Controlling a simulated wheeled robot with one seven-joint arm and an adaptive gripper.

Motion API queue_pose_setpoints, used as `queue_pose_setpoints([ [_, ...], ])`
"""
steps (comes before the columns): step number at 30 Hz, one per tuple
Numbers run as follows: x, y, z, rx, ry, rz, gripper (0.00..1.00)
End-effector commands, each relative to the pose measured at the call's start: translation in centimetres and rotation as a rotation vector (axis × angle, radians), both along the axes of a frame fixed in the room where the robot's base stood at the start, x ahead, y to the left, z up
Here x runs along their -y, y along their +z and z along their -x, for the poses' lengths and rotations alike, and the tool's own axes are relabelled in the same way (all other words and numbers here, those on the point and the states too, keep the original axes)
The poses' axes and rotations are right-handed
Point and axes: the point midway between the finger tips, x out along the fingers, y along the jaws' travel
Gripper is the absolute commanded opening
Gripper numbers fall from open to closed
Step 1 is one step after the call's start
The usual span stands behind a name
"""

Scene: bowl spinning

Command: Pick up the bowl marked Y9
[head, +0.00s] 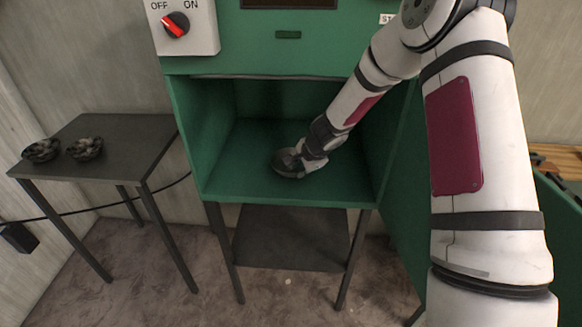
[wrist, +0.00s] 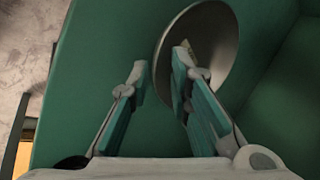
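A dark grey bowl (head: 284,164) is on the floor of the green cabinet (head: 245,185), partly hidden by my gripper in the head view. In the wrist view the bowl (wrist: 215,35) shows its inside and a small tan label, partly covered by a finger; I cannot read any mark. My gripper (wrist: 159,68) is open across the bowl's near wall. The right finger is over the inside of the bowl and the left finger is outside. A gap shows between the left finger and the rim.
The cabinet walls stand close around my arm, with an open door at the right. A dark side table (head: 115,130) at the left holds two dark patterned bowls (head: 40,150) (head: 85,148). A box with a red OFF/ON knob (head: 176,25) is on the cabinet's upper left.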

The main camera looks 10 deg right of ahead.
Motion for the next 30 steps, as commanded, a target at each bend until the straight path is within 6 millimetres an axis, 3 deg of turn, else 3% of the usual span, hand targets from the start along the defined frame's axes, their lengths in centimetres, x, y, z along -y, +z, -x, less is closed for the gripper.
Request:
queue_pose_setpoints([
  [7,-0.1,-2.6,-1.5,-0.002,0.000,-0.002,0.19],
  [17,-0.2,-3.0,-1.8,-0.002,0.001,0.000,0.19],
  [19,-0.2,-3.0,-1.8,-0.002,0.001,0.000,0.03],
  [20,-0.2,-3.0,-1.8,-0.002,0.001,0.000,0.00],
  [30,-0.2,-3.0,-1.7,-0.002,0.001,0.000,0.00],
])
